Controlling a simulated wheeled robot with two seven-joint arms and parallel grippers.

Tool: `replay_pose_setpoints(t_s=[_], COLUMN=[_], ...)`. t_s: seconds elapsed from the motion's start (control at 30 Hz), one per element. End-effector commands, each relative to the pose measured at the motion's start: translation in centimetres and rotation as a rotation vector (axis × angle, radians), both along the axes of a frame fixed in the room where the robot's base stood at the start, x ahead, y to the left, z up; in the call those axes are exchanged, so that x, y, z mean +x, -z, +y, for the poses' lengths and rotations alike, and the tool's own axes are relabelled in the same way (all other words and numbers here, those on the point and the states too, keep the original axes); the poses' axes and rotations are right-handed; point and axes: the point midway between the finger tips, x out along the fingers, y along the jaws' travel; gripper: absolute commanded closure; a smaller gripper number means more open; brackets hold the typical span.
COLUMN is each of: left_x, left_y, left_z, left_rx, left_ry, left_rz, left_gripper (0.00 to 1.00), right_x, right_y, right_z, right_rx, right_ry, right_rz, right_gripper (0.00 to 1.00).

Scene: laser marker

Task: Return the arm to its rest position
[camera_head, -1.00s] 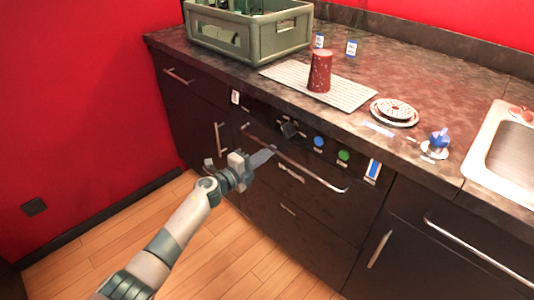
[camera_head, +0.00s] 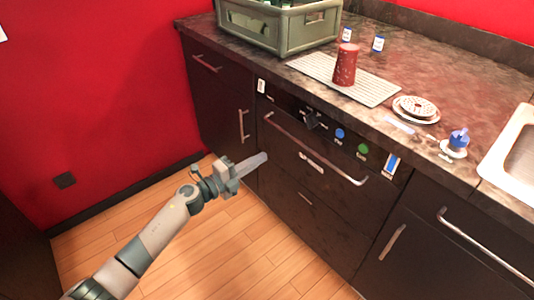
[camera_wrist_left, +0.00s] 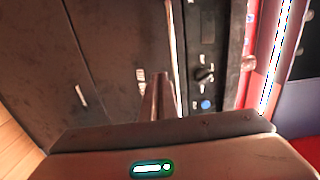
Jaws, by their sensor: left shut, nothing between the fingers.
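My left arm (camera_head: 160,225) reaches in from the lower left of the head view. Its left gripper (camera_head: 262,158) is shut and empty, in the air in front of the dark cabinet front (camera_head: 300,200). In the left wrist view the shut fingers (camera_wrist_left: 160,92) point toward the dark cabinet fronts, with a dark knob (camera_wrist_left: 204,74) to their right. My right gripper is not in view.
The counter (camera_head: 440,90) carries a green crate (camera_head: 285,38), a red cup (camera_head: 345,64) on a ribbed mat (camera_head: 378,92), a plate (camera_head: 416,109) and a blue-topped item (camera_head: 458,140). A long handle (camera_head: 310,148) juts from the cabinet. The wooden floor (camera_head: 215,245) is clear.

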Motion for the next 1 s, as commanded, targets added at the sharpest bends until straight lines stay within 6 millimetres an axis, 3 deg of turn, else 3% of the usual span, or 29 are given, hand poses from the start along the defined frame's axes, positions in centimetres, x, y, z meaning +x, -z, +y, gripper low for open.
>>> replay_pose_setpoints(t_s=[0.73,0.87,1.0], left_x=[-0.4,-0.8,-1.8], left_y=[0.3,1.5,4.5], left_z=[0.7,1.6,3.6], left_rx=[-0.017,-0.074,-0.188], left_ry=[-0.015,-0.069,-0.189], left_rz=[0.021,0.091,0.237], left_gripper=[1.0,1.0,1.0], right_x=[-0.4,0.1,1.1], right_y=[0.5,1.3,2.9], right_z=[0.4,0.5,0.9], right_rx=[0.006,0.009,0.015], right_ry=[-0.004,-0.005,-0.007], right_rz=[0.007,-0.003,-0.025], right_gripper=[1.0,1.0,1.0])
